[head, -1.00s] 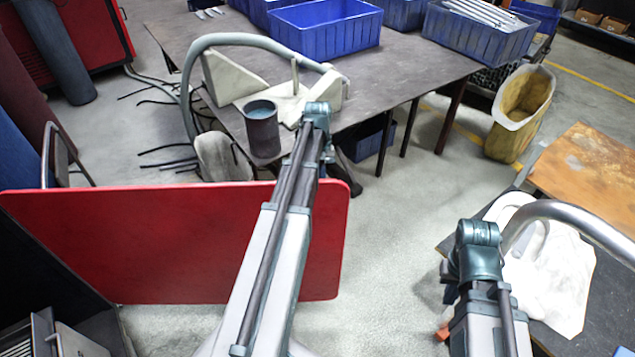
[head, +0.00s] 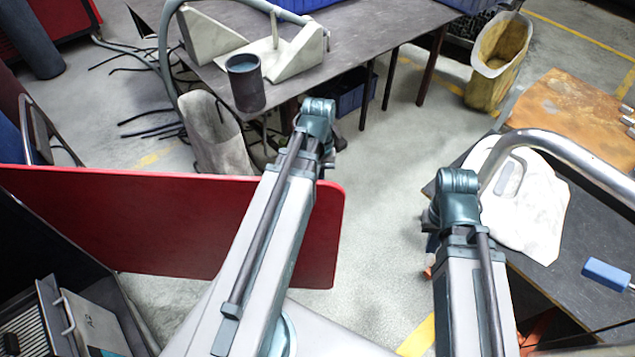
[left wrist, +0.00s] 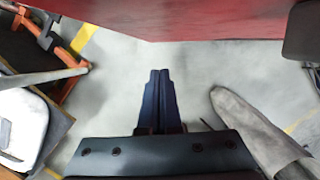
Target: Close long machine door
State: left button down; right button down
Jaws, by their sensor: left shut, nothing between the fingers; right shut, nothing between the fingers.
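The long red machine door (head: 150,225) stands open across the left of the head view. In the left wrist view its red face (left wrist: 180,15) fills the top. My left gripper (left wrist: 159,78) is shut and empty, its fingers pointing towards the door; whether it touches it I cannot tell. In the head view my left arm crosses in front of the door and hides this gripper. My right gripper (head: 431,243) barely shows beside my right arm, well right of the door; it is shut with nothing visible in it.
A dark table (head: 390,30) with a grey cup (head: 245,85) and pale brackets stands beyond the door. A bench (head: 590,235) with a white cloth (head: 525,205) is close on the right. A yellow bin (head: 497,65) stands behind. Floor between door and bench is clear.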

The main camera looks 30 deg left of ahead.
pick_arm(q)
jog(key=w+a+r+p, duration=0.2)
jog(key=w+r+p, duration=0.4)
jog(key=r+p, duration=0.3)
jog(key=shift+a+r+p, duration=0.25)
jog(key=shift+r+p, duration=0.1)
jog(key=shift+r, duration=0.05)
dwell(0.4)
